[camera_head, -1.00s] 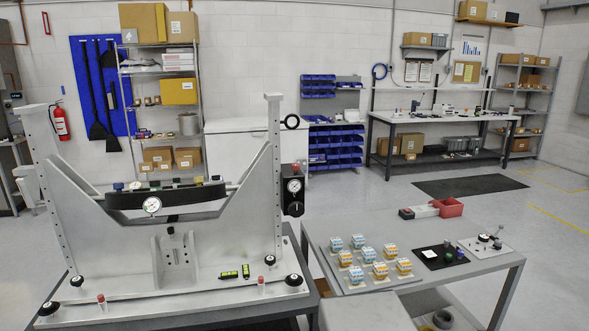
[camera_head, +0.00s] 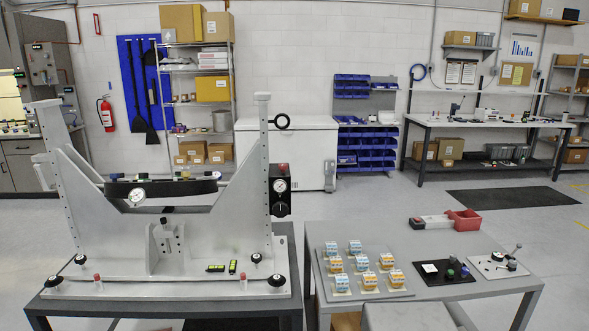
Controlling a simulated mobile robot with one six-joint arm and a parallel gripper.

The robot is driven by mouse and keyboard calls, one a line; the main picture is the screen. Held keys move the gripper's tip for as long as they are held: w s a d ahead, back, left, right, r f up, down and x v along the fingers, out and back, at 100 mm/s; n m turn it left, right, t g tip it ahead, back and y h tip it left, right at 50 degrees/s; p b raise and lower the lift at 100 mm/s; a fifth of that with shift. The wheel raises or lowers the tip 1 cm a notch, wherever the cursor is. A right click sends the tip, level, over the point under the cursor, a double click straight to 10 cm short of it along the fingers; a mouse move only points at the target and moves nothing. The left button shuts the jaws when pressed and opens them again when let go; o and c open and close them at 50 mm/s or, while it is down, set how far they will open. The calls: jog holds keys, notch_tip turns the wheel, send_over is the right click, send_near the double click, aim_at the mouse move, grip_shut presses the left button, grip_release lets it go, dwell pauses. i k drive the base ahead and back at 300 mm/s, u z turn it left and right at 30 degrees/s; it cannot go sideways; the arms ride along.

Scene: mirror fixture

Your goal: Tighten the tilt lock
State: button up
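The mirror fixture (camera_head: 205,265) is a grey frame with two tall uprights on a dark table at the left. A dark curved bar (camera_head: 170,188) spans between the uprights, with a round white gauge (camera_head: 137,195) on its front. Black round knobs stand at the base corners, one at the front right (camera_head: 277,281). I cannot tell which part is the tilt lock. My gripper is not in view.
Open floor (camera_head: 370,205) lies behind.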

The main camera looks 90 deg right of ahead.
aim_at(282, 167)
jog(key=u, duration=0.15)
jog(key=k, duration=1.05)
jog(key=z, duration=1.15)
